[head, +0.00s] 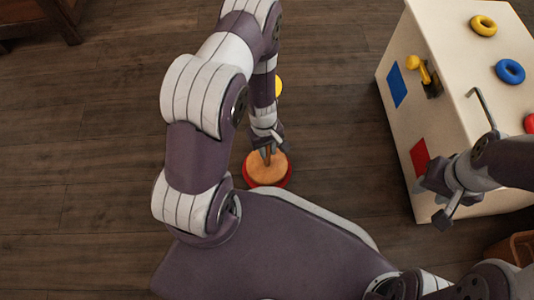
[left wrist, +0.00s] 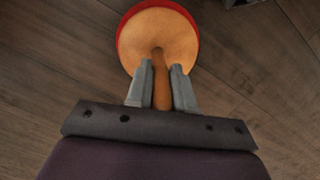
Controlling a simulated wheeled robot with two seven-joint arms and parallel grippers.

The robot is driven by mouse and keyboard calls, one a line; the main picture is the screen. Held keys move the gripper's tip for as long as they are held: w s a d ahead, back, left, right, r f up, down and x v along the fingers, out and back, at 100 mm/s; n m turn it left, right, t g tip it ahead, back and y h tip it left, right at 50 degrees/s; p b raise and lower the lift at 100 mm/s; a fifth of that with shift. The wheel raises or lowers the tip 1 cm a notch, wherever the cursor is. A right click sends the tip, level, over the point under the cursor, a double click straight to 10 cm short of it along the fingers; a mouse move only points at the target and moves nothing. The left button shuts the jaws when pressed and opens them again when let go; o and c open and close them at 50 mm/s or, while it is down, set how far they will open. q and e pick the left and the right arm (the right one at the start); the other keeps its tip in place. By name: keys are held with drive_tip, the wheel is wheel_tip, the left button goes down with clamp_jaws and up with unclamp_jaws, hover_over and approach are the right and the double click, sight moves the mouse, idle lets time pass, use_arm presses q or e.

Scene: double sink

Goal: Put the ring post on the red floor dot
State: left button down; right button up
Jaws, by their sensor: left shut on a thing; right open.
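The ring post (head: 268,168) is a wooden disc base with an upright peg. It stands out from the red floor dot (head: 264,186), whose rim shows around the base. My left gripper (head: 270,150) is shut on the peg, its fingers on either side. In the left wrist view, the base (left wrist: 158,35) overlaps the red dot (left wrist: 128,10), with red showing along the far edge. I cannot tell whether the base touches the floor. My right gripper (head: 431,204) is open and empty beside the cabinet front.
A pale cabinet (head: 440,100) at the right bears yellow (head: 483,26), blue (head: 510,71) and red (head: 530,123) rings and a hook. Its front has blue and red patches and a yellow handle. A yellow round shape (head: 278,86) shows behind my left arm.

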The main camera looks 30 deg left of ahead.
use_arm(q)
drive_tip(key=shift+f, duration=0.8)
drive_tip(key=shift+r, duration=0.2)
drive_tip(key=shift+f, duration=0.2)
drive_tip(key=c, duration=1)
unclamp_jaws()
use_arm(e)
drive_tip(key=shift+f, duration=0.65)
use_arm(q)
drive_tip(key=shift+r, duration=0.1)
